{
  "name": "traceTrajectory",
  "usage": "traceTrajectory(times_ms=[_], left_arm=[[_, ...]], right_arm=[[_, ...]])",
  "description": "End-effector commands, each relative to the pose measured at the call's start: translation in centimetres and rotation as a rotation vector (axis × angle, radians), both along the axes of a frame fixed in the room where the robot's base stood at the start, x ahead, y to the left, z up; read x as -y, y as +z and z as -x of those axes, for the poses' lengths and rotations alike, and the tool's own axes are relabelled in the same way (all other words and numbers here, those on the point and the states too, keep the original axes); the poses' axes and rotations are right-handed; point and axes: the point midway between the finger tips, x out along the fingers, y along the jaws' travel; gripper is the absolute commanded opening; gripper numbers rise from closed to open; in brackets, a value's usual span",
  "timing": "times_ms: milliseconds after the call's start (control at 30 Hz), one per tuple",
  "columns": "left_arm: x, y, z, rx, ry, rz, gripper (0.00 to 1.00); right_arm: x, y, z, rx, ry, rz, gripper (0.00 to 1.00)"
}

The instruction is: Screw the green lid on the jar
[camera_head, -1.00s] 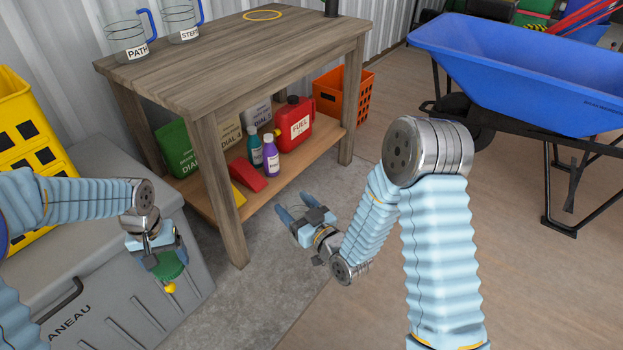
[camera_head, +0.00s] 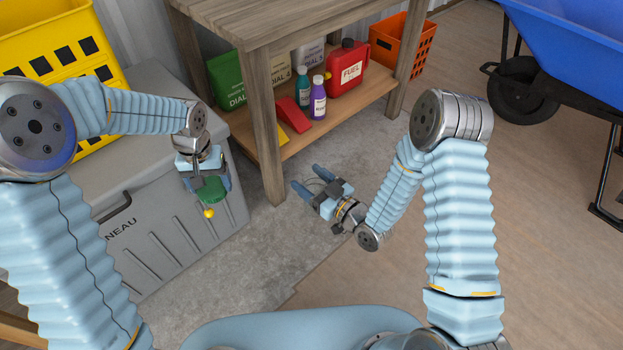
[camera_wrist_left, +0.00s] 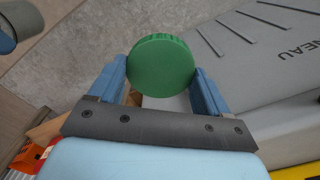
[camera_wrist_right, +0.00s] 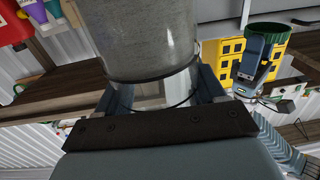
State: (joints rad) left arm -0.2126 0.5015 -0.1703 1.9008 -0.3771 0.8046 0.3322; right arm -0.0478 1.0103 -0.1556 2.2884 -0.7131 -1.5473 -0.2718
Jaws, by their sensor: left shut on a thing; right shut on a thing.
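My left gripper (camera_head: 205,176) is shut on the green lid (camera_head: 211,190) and holds it in the air in front of the grey chest. A small yellow ball shows just below the lid. In the left wrist view the lid (camera_wrist_left: 161,66) is a round green disc between the fingertips. My right gripper (camera_head: 322,186) is shut on the clear glass jar (camera_wrist_right: 148,40), whose wall fills the upper middle of the right wrist view. In the head view the jar is hard to make out. The lid and jar are well apart, the lid to the left.
A wooden workbench (camera_head: 270,125) stands behind the grippers, its lower shelf holding a red fuel can (camera_head: 348,70) and bottles. The grey chest (camera_head: 165,235) with a yellow crate (camera_head: 60,40) is at left. A blue wheelbarrow (camera_head: 575,35) stands at right. The floor between the arms is clear.

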Motion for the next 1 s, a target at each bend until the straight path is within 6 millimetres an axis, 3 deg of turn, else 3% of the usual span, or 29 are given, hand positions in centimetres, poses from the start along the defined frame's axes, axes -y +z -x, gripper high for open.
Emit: traceTrajectory(times_ms=[167, 367, 600, 800, 1000], left_arm=[[4.1, 1.4, -1.5, 0.005, -0.017, 0.000, 0.49], [11.4, 4.0, -2.8, 0.007, -0.039, -0.002, 0.49], [19.9, 6.8, -2.3, 0.005, -0.066, -0.001, 0.49], [24.1, 8.2, -1.3, 0.002, -0.079, 0.000, 0.49], [25.4, 8.6, -0.9, 0.000, -0.083, 0.000, 0.49]], right_arm=[[0.0, 0.1, 0.0, 0.002, 0.000, -0.001, 0.14], [0.0, 0.1, 0.0, 0.003, 0.000, -0.001, 0.14], [0.0, 0.1, 0.0, 0.003, 0.000, -0.001, 0.14], [0.0, 0.1, 0.0, 0.003, -0.001, -0.001, 0.14], [0.0, 0.1, 0.0, 0.003, -0.001, -0.001, 0.14]])
